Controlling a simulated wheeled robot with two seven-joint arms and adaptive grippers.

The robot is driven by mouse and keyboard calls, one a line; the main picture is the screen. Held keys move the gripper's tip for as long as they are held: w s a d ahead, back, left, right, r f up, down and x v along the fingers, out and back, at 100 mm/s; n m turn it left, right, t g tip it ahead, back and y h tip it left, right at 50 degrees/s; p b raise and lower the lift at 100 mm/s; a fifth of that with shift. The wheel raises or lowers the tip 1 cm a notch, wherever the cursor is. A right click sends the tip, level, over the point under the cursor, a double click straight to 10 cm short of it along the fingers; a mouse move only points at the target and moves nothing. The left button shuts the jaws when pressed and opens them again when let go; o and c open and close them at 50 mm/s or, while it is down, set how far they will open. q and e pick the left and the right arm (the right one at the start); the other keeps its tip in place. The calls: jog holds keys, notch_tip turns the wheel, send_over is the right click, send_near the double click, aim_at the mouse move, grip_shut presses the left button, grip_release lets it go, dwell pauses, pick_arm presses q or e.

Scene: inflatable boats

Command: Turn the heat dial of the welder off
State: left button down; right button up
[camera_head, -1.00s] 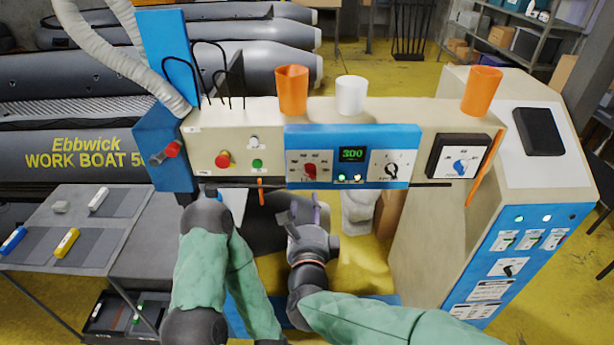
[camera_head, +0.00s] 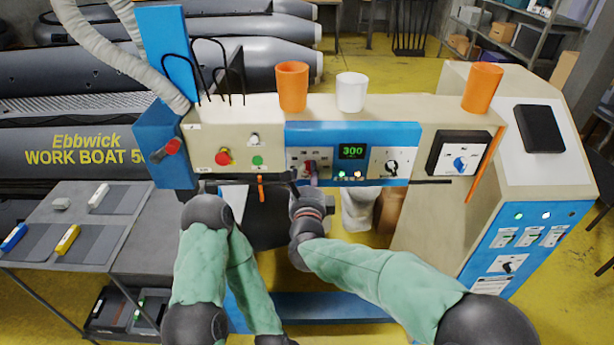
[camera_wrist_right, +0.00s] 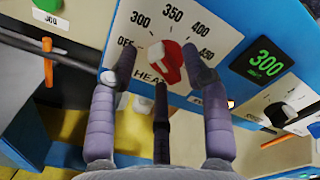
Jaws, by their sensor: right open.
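The heat dial (camera_wrist_right: 172,66) is a red knob with a white pointer on the welder's blue front panel (camera_head: 400,131). In the right wrist view its scale reads OFF, 300, 350, 400 and 450; the pointer faces the upper left, around 300 to 350. The green display (camera_head: 352,151) reads 300. My right gripper (camera_wrist_right: 160,64) is open, its fingers on either side of the dial; I cannot tell whether they touch it. In the head view the right gripper (camera_head: 304,178) partly covers the dial. My left arm shows at the left, but its gripper is not visible.
Another dial (camera_head: 391,167) and a blue knob (camera_head: 460,164) lie to the right, a red button (camera_head: 223,156) to the left. An orange tag (camera_head: 261,188) hangs by a dark bar under the panel. Orange and white cups (camera_head: 351,91) stand on top.

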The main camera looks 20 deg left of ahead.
grip_shut()
dwell(0.3)
jog(key=shift+d+f+n+b, duration=0.15)
jog(key=shift+n+b, duration=0.6)
jog(key=shift+n, duration=1.2)
jog(key=shift+a+f+n+b, duration=0.1)
jog(key=shift+n+b, duration=0.65)
jog(key=shift+n, duration=1.2)
